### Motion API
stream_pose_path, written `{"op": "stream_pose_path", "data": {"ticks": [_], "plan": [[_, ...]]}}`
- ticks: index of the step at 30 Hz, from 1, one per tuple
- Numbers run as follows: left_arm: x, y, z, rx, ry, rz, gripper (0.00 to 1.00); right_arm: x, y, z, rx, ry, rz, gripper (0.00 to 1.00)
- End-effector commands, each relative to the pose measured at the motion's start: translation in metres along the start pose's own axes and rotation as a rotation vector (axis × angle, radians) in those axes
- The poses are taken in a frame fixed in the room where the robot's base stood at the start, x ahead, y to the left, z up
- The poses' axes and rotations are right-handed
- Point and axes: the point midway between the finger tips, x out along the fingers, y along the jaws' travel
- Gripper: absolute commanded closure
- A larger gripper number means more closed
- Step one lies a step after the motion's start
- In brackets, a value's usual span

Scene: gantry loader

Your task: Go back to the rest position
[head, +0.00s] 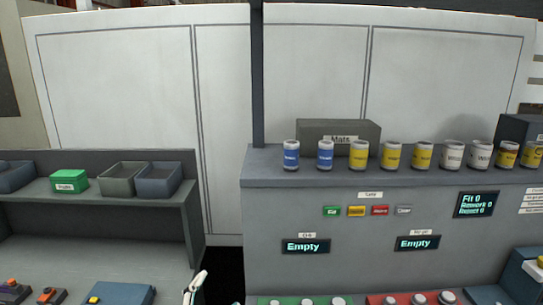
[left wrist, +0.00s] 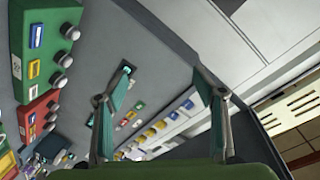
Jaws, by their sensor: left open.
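My left gripper (left wrist: 160,72) is open in the left wrist view, with its two fingers spread apart and nothing between them. In the head view a small part that looks like one of its fingers shows at the bottom edge, left of the grey console (head: 360,215); the rest is out of frame. My right gripper shows in neither view.
Several blue, yellow and white cans stand on the console's top ledge, before a grey Mats box (head: 338,133). At left, a shelf holds a green box (head: 69,182) and grey bins (head: 122,179). Green (left wrist: 45,45) and red (left wrist: 38,115) panels with knobs show in the left wrist view.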

Motion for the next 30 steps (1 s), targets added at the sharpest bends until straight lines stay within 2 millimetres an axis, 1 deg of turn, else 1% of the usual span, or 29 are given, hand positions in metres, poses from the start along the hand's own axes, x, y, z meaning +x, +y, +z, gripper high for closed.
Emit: {"op": "stream_pose_path", "data": {"ticks": [1,2,3,5,6,8,9,11,12,14,15,20,21,26,29,30], "plan": [[-0.013,0.016,0.035,-0.086,-0.107,0.061,0.37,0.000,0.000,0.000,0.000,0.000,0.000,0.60],[-0.021,0.027,0.055,-0.135,-0.171,0.096,0.37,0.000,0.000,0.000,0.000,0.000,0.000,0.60],[-0.035,0.040,0.079,-0.199,-0.254,0.140,0.37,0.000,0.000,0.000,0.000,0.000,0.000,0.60],[-0.058,0.059,0.111,-0.288,-0.376,0.203,0.37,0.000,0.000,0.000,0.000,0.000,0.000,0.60],[-0.074,0.072,0.130,-0.341,-0.452,0.240,0.37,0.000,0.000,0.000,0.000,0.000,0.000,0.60],[-0.099,0.088,0.152,-0.409,-0.556,0.289,0.37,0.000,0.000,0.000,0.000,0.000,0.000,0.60],[-0.115,0.098,0.164,-0.449,-0.619,0.319,0.37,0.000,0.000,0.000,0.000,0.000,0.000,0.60],[-0.139,0.111,0.179,-0.500,-0.705,0.356,0.37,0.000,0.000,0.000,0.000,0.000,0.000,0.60],[-0.154,0.118,0.188,-0.531,-0.758,0.380,0.37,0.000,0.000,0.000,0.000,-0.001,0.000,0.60],[-0.176,0.128,0.198,-0.572,-0.834,0.412,0.37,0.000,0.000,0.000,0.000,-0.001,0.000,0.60],[-0.191,0.134,0.203,-0.597,-0.882,0.432,0.37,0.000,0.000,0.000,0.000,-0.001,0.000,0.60],[-0.250,0.154,0.220,-0.684,-1.068,0.503,0.37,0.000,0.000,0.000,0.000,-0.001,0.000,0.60],[-0.239,0.166,0.230,-0.677,-1.062,0.503,0.37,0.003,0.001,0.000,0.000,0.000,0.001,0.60],[-0.223,0.202,0.262,-0.671,-1.073,0.512,0.37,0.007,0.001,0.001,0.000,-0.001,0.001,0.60],[-0.215,0.228,0.285,-0.667,-1.083,0.520,0.37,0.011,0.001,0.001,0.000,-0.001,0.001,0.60],[-0.213,0.240,0.295,-0.665,-1.088,0.523,0.37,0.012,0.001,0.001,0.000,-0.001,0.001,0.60]]}}
